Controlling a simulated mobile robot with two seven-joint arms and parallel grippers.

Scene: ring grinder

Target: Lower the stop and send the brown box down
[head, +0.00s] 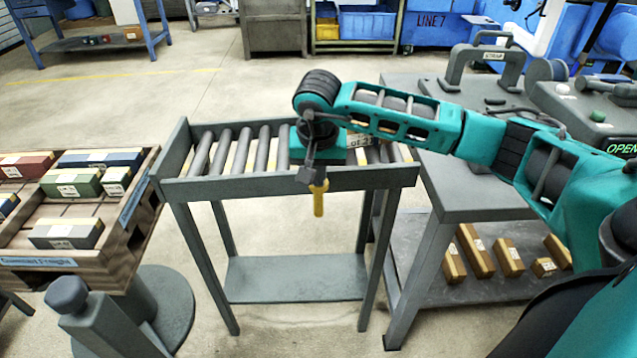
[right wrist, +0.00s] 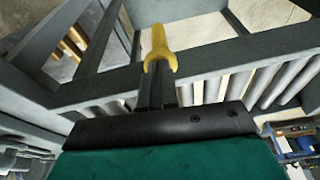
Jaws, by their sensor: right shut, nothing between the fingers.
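The roller conveyor (head: 255,185) stands in the middle of the head view. A brown box with a white label (head: 374,141) shows partly on its rollers, behind my right arm. A yellow handle (head: 319,199) points down at the conveyor's front rail; it also shows in the right wrist view (right wrist: 158,48). The stop itself is hidden or not clear behind my gripper. My right gripper (head: 312,179) is over the front rail, shut and empty. In the right wrist view its fingers (right wrist: 157,88) are together, close to the yellow handle; contact is unclear. My left gripper is not in view.
A wooden tray (head: 120,245) of coloured boxes stands left of the conveyor. A grey bench (head: 450,185) with machines stands close on the right, with several brown boxes (head: 508,257) on its lower shelf. The floor behind the conveyor is clear.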

